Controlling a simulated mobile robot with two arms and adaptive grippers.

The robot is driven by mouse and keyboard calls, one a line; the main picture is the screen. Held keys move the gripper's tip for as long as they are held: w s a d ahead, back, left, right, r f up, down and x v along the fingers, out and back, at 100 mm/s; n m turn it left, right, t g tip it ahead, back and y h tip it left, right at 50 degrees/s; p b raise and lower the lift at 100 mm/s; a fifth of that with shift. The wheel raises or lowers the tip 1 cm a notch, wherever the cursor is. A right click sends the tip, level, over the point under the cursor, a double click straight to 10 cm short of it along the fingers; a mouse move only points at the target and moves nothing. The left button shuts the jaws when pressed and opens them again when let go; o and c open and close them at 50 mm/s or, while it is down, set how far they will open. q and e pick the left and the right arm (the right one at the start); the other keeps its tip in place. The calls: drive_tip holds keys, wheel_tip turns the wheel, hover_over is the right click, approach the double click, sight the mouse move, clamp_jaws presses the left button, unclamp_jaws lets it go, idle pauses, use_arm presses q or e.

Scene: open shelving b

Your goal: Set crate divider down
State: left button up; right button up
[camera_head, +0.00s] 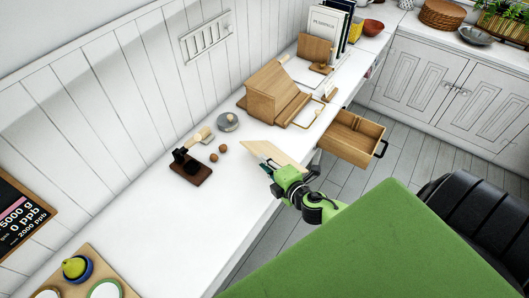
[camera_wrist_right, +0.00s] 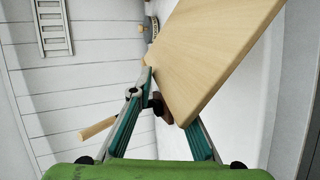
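The crate divider appears to be the thin, pale wooden board (camera_head: 276,154) at the counter's front edge. In the right wrist view the board (camera_wrist_right: 208,52) is large and tilted, stretching up and right from the fingers. My right gripper (camera_head: 268,168) is at the board's near left edge, with its fingers closed about that edge. In the wrist view its teal fingers (camera_wrist_right: 166,98) meet the board's lower left edge, and the board partly hides one finger. I cannot tell whether the board touches the counter. My left gripper is not in view.
A wooden box (camera_head: 272,92) stands behind; an open drawer (camera_head: 352,136) juts out right.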

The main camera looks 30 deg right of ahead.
use_arm(q)
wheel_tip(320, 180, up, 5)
drive_tip(key=p, duration=0.3)
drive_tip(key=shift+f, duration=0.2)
use_arm(e)
drive_tip(key=r, duration=0.1)
drive_tip(key=s+r, duration=0.1)
drive_tip(key=r, duration=0.1)
drive_tip(key=s+r, duration=0.1)
drive_tip(key=r, duration=0.1)
drive_tip(key=shift+s+r, duration=0.1)
drive_tip(key=shift+r, duration=0.15)
